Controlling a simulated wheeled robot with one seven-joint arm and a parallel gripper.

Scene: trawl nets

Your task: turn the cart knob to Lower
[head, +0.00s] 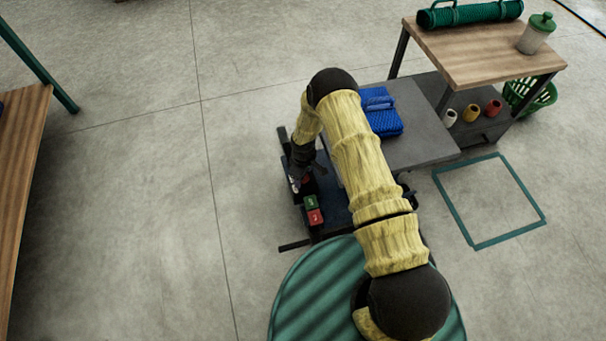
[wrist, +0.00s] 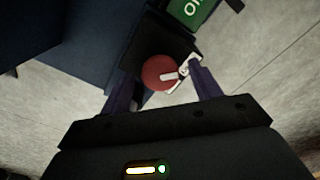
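The cart's red round knob (wrist: 158,73) with a white pointer shows in the wrist view, on a black box. The pointer points right, toward a small white label (wrist: 187,73) whose text I cannot read. My gripper (wrist: 163,77) has its two dark fingers apart, one on each side of the knob. Whether they touch it is unclear. In the head view my gripper (head: 296,184) is low at the left edge of the cart (head: 423,138), and the knob is hidden there.
Green (head: 310,202) and red (head: 315,217) push blocks sit beside my gripper. A folded blue net (head: 381,112) lies on the cart's grey top. A wooden-topped bench (head: 480,58) stands at the upper right. A taped square (head: 489,201) and the floor at left are clear.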

